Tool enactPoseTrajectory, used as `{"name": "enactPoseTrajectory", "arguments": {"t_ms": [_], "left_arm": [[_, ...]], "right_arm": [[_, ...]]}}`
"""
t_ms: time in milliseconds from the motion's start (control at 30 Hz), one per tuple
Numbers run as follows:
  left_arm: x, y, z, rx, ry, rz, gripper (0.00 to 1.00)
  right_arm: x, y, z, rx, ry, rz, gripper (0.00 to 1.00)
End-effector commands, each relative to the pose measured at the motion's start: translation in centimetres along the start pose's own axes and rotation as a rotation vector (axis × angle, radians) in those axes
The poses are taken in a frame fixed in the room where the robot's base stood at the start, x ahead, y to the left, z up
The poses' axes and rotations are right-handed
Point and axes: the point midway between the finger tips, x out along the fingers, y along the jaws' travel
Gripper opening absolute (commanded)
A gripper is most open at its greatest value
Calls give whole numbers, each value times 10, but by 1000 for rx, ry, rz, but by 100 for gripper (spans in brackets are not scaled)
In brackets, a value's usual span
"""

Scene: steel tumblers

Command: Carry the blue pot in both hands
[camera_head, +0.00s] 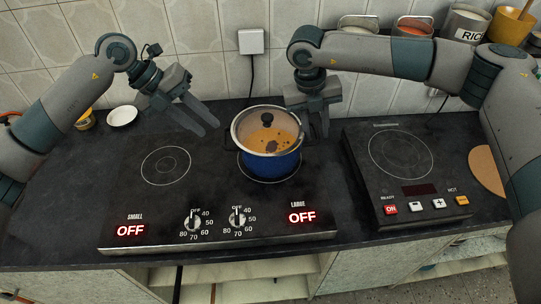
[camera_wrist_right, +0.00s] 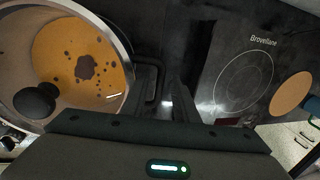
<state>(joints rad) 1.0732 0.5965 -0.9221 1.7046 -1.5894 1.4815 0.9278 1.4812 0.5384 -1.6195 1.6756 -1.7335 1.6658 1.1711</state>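The blue pot (camera_head: 272,168) stands upright on the right ring of the black two-ring hob (camera_head: 205,215). Its glass lid, with a dark knob (camera_head: 271,146), shows orange-brown contents. The pot also fills the left of the right wrist view (camera_wrist_right: 122,50). My left gripper (camera_head: 202,128) is open and empty, left of the pot and apart from it. My right gripper (camera_head: 318,130) is open just right of the pot, at its right handle (camera_wrist_right: 153,80); whether the handle lies between the fingers is unclear.
Both hob displays read OFF. A single-ring induction plate (camera_head: 400,155) stands at the right, a round wooden board (camera_head: 487,165) beside it. A small white dish (camera_head: 122,116) is at the back left. A tiled wall with a socket (camera_head: 251,41) closes the back. The left ring (camera_head: 165,165) is bare.

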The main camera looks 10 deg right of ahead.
Motion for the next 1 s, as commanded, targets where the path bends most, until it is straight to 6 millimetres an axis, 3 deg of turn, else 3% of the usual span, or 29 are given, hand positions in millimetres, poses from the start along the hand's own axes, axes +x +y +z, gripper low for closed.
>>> {"name": "enactPoseTrajectory", "arguments": {"t_ms": [200, 400, 1000], "left_arm": [[0, 0, 0, 0, 0, 0, 28], [0, 0, 0, 0, 0, 0, 28], [0, 0, 0, 0, 0, 0, 28]], "right_arm": [[-41, 1, 0, -2, -3, 2, 28], [-64, 0, 0, -2, -2, 1, 28], [-72, 0, 0, -1, 0, 0, 28]]}}
